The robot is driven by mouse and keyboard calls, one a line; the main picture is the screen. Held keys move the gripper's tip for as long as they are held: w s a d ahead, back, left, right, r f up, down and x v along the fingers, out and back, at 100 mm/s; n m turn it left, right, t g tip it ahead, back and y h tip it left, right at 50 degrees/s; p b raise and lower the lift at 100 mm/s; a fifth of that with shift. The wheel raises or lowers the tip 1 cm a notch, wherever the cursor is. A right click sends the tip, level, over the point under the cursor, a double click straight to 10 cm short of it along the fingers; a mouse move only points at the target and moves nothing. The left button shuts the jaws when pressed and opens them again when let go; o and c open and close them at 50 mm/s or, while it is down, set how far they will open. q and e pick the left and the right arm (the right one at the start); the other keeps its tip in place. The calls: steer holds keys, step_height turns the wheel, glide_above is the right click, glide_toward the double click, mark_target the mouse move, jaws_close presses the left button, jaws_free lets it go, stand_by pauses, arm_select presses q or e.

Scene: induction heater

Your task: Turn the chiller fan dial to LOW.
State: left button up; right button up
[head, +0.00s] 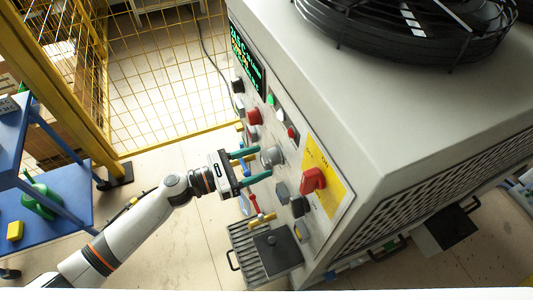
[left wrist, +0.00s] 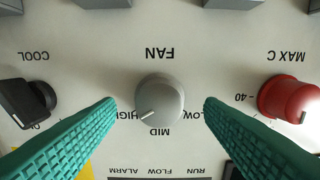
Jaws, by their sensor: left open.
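The chiller fan dial (left wrist: 160,98) is a round grey knob under the word FAN, upside down in the left wrist view. Its white pointer mark is at the lower left, on the side of the HIGH label (left wrist: 131,115). MID (left wrist: 163,132) is below the knob and LOW (left wrist: 193,115) to its right. In the head view the dial (head: 272,156) is on the chiller's front panel. My left gripper (head: 262,164) is open in front of it, its green fingers to either side with gaps to the knob. My right gripper is not in view.
A black COOL knob (left wrist: 28,102) and a red MAX C knob (left wrist: 287,97) flank the dial. A red switch on a yellow plate (head: 314,180) is to the right in the head view. A yellow mesh fence (head: 160,90) stands behind; a blue shelf (head: 60,205) is left.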

mark_target(274, 156)
arm_select(q)
steer(key=x, duration=0.3)
steer(key=c, duration=0.8)
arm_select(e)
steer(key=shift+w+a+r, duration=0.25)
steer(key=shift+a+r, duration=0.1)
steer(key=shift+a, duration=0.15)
